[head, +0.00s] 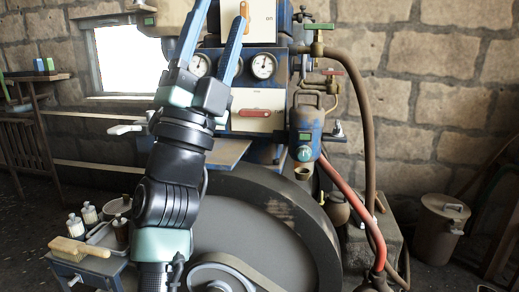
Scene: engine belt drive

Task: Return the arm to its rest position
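My arm rises from the bottom left of the head view, its black and pale green links nearly upright. My gripper (221,12) points up in front of the engine's blue panel. Its two blue fingers are spread apart with nothing visible between them; one tip runs to the picture's top edge. Behind it, the engine has a big dark flywheel (300,222) and a grey belt or pulley part (222,275) low in front. The arm hides part of the flywheel and panel.
A small table with a brush (79,249) and bottles (90,213) stands left of the arm. Pipes (365,130) and a bin (440,229) are at right.

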